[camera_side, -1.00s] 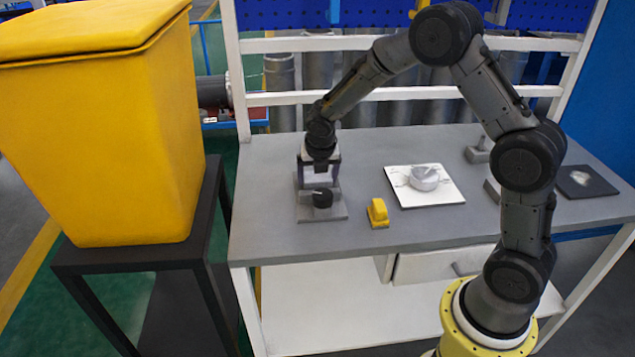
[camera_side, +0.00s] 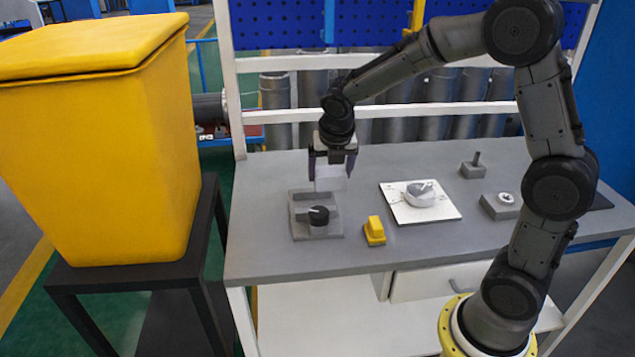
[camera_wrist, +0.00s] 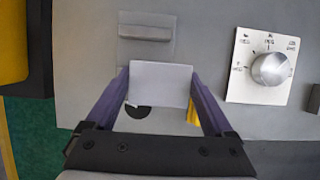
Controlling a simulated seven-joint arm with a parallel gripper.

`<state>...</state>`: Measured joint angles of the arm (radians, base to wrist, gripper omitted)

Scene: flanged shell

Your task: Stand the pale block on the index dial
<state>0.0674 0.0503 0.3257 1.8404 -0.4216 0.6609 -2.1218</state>
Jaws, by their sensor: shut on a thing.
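My gripper (camera_side: 331,176) is shut on the pale block (camera_side: 331,179) and holds it in the air above the table. In the wrist view the pale block (camera_wrist: 160,84) sits between the two purple fingers of my gripper (camera_wrist: 160,88). The index dial (camera_side: 420,194) is a silver round knob on a white marked plate (camera_side: 408,214), to the right of my gripper. In the wrist view the dial (camera_wrist: 270,69) lies at the upper right, apart from the block, with nothing on its top.
A grey fixture (camera_side: 301,229) with a black knob (camera_side: 318,215) stands below the block. A yellow block (camera_side: 374,231) lies between it and the dial plate. Grey parts (camera_side: 473,168) stand farther right. A big yellow bin (camera_side: 105,150) stands left of the table.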

